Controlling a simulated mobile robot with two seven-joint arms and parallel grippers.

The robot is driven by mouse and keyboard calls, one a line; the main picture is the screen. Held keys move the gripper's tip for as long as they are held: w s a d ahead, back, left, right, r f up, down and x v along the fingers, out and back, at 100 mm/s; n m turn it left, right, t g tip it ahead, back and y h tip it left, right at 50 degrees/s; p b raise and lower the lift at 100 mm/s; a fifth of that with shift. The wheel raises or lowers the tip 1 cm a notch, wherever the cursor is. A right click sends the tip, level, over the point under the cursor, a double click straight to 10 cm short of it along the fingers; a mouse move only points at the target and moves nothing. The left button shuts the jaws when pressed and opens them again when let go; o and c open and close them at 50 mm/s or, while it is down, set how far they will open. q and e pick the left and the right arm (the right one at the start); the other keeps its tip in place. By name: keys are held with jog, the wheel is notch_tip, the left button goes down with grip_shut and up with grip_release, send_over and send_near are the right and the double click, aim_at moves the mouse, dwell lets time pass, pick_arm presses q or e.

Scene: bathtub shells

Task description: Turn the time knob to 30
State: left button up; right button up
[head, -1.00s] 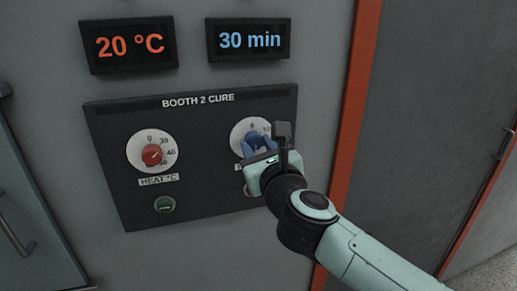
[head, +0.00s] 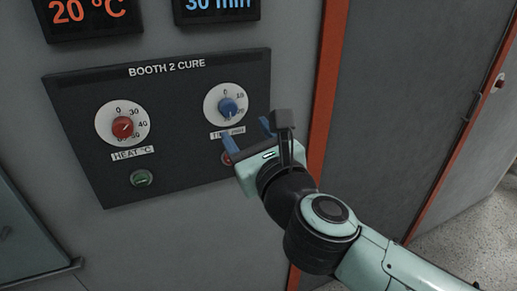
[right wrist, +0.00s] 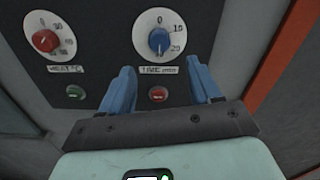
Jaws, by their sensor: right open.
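The blue time knob (head: 228,107) sits on a white dial at the right of the dark "BOOTH 2 CURE" panel (head: 185,181). It also shows in the right wrist view (right wrist: 159,41), its pointer toward the lower part of the dial. The blue time display (head: 217,6), cut by the top edge, reads 30 min. My right gripper (head: 248,134) is open and empty, its blue fingers below the time knob and apart from it. In the right wrist view the fingers (right wrist: 160,88) stand wide apart below the dial. My left gripper is not in view.
The red heat knob (head: 122,127) is at the panel's left, with a green button (head: 142,178) below it. A red button (head: 228,157) below the time dial is close to my right fingers. An orange post (head: 325,110) stands right of the panel.

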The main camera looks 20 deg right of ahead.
jog(key=s, duration=0.5)
jog(key=shift+w, duration=0.1)
